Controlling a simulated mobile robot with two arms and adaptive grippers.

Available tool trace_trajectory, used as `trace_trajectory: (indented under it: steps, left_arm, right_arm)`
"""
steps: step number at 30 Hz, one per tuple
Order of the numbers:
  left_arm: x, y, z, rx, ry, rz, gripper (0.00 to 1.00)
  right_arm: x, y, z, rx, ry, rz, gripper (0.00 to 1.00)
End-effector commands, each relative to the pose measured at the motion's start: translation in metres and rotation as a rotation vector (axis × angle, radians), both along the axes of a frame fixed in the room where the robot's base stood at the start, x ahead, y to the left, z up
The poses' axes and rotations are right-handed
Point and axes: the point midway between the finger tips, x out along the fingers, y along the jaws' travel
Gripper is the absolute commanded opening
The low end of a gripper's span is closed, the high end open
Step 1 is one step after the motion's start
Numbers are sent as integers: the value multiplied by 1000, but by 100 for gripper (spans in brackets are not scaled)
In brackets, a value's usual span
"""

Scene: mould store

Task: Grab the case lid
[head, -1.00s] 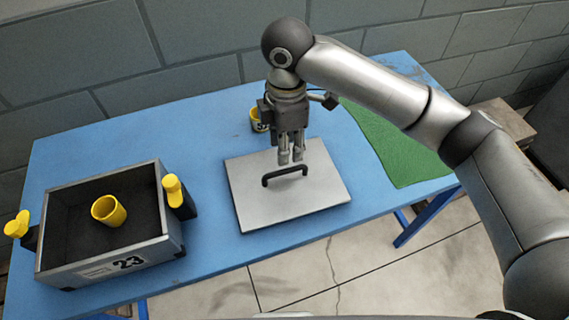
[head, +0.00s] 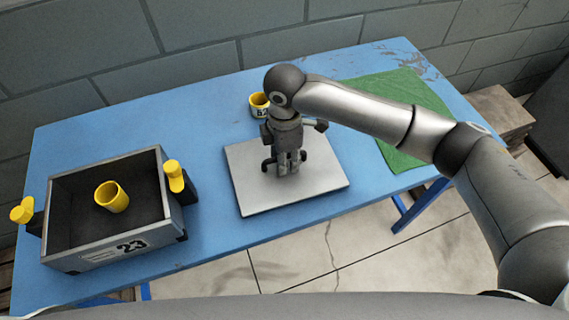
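The case lid (head: 255,192) is a flat light grey plate with a black bar handle (head: 267,166), lying on the blue table. My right gripper (head: 289,170) points down at the middle of the handle, with its fingertips at the bar. The gripper covers most of the handle, and I cannot tell whether the fingers are closed on it. The open dark grey case (head: 72,260), marked 23, stands on the table to the left, with a yellow cup (head: 112,198) inside. My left gripper is not in view.
Yellow-topped black clamps (head: 174,178) sit on the case's left and right sides. A small yellow cup (head: 259,104) with a dark label stands behind the lid. A green cloth (head: 405,95) lies at the right. The blue table (head: 215,225) is clear between case and lid.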

Motion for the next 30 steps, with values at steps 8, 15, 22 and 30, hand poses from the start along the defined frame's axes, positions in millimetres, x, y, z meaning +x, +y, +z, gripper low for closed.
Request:
trace_trajectory:
  steps: [8,15,22,30]
  left_arm:
    - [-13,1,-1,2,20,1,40]
    - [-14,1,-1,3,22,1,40]
    - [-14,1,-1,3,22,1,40]
    - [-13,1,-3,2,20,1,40]
  right_arm:
    - [0,0,0,0,1,0,13]
    - [0,0,0,0,1,0,0]
    - [0,0,1,0,-1,0,0]
    - [1,1,29,2,-5,1,0]
